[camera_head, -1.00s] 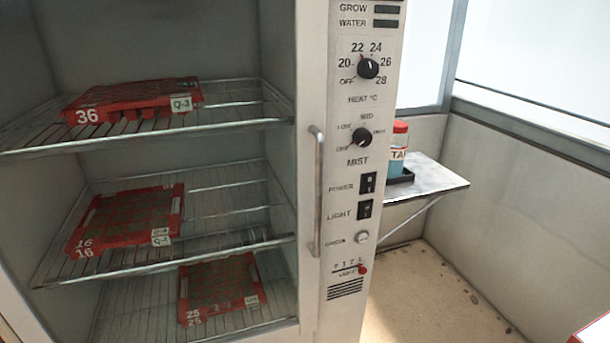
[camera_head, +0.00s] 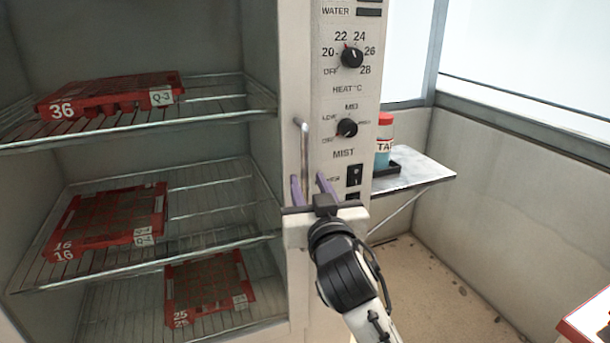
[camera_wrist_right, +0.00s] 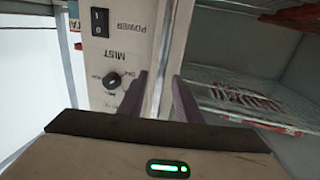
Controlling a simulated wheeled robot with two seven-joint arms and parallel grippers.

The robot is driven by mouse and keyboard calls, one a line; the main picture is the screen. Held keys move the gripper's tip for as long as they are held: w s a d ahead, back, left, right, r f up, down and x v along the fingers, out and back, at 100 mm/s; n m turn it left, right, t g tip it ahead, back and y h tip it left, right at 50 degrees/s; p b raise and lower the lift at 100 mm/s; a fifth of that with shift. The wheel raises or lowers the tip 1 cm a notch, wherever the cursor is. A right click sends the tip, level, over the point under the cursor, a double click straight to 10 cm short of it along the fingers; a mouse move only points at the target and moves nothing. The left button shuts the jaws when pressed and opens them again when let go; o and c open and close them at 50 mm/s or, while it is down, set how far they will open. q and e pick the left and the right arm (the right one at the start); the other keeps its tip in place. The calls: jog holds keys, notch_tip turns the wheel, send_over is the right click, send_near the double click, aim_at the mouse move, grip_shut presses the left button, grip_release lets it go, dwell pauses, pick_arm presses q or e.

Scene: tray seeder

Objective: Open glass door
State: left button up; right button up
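The cabinet's vertical bar handle (camera_head: 304,150) is on the pale frame between the shelves and the control panel. No separate glass pane can be made out in front of the shelves. My right gripper (camera_head: 309,181) is at the handle's lower part in the head view, its two purple fingers apart. The handle's line runs down between the fingers; its lower end is hidden. In the right wrist view the open fingers (camera_wrist_right: 160,85) point at the panel edge, and contact with the handle cannot be told. My left gripper is out of view.
Red seed trays sit on the wire shelves (camera_head: 215,100). The control panel (camera_head: 345,100) with knobs and switches is right of the handle. A small side shelf (camera_head: 425,170) holds a red-capped bottle (camera_head: 384,140). A red-edged thing (camera_head: 590,325) shows at lower right.

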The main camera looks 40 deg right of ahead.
aim_at(305, 179)
jog(key=shift+x, duration=1.9)
grip_shut()
